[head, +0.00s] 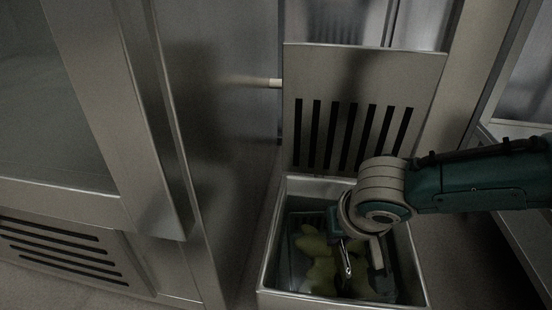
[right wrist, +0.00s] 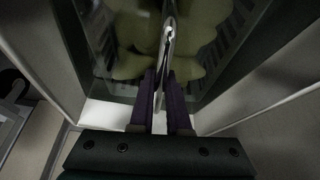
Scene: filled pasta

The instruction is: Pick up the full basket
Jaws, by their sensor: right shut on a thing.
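The basket (head: 301,238) sits low inside an open metal vat and holds several yellow-green pieces of filled pasta (head: 321,272). My right gripper (head: 349,250) reaches down into the vat from the right and hides part of the basket. In the right wrist view, the purple fingers of this gripper (right wrist: 162,92) are shut on the basket's thin metal handle (right wrist: 168,38). The pasta (right wrist: 200,30) lies beyond the fingertips in that view. My left gripper is not in view.
The metal vat (head: 267,262) has upright walls close around the basket. A slotted metal panel (head: 362,75) stands at its back. A tall steel cabinet (head: 215,150) is close on the left, and a steel unit (head: 510,131) stands on the right.

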